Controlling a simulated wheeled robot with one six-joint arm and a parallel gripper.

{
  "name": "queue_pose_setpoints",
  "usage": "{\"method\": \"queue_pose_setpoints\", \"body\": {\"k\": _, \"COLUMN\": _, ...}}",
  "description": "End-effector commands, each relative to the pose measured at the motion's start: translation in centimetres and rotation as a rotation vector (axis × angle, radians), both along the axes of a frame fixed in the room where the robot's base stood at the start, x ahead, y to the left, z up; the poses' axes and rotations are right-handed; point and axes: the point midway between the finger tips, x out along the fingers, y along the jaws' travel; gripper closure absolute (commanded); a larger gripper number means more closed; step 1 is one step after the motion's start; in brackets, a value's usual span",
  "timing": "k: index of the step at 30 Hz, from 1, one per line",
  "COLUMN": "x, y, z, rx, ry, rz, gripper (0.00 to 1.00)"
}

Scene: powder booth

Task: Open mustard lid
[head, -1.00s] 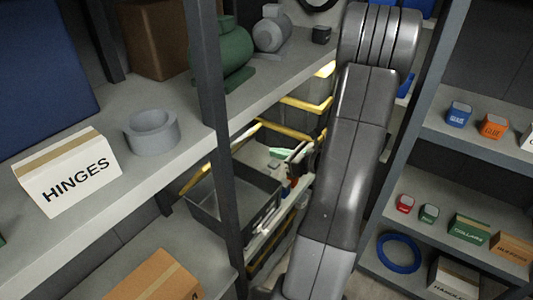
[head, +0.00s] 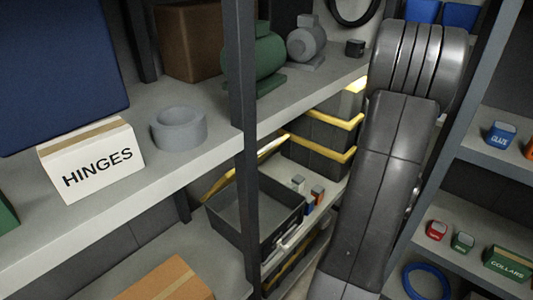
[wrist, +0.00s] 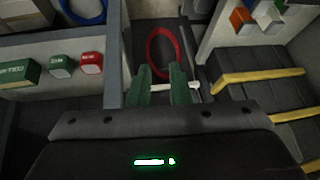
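Dark boxes with mustard-yellow edges (head: 325,122) are stacked behind the shelf post, left of my arm, in the head view. Dark boxes with yellow edges (wrist: 262,75) also show at the right in the wrist view. My gripper (wrist: 161,72) shows in the wrist view as two green fingers held apart, with nothing clearly between them. It points toward a red ring (wrist: 163,48) beyond, left of the yellow-edged boxes. A thin white rod (wrist: 190,87) shows by the right finger. My arm hides the gripper in the head view.
A grey shelf post (head: 243,150) stands left of my arm. A grey open bin (head: 235,215) sits low behind it. A HINGES box (head: 92,158) and grey ring (head: 179,128) stand on the left shelf. Right shelves hold small boxes, including a red one (head: 436,230).

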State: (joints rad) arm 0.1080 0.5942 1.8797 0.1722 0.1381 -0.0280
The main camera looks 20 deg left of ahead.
Motion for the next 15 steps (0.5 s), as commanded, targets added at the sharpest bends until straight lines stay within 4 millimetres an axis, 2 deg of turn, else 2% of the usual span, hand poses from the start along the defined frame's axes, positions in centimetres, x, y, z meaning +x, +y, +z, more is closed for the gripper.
{"method": "queue_pose_setpoints", "body": {"k": 4, "x": 4.1, "y": -0.4, "z": 2.7, "rx": -0.277, "ry": -0.188, "rz": 0.327, "gripper": 0.82}}
{"method": "queue_pose_setpoints", "body": {"k": 8, "x": 7.2, "y": 1.7, "z": 5.8, "rx": -0.5, "ry": -0.362, "rz": 0.629, "gripper": 0.82}}
{"method": "queue_pose_setpoints", "body": {"k": 12, "x": 9.1, "y": 6.2, "z": 8.9, "rx": -0.713, "ry": -0.568, "rz": 0.961, "gripper": 0.82}}
{"method": "queue_pose_setpoints", "body": {"k": 15, "x": 9.3, "y": 10.4, "z": 10.7, "rx": -0.841, "ry": -0.731, "rz": 1.196, "gripper": 0.82}}
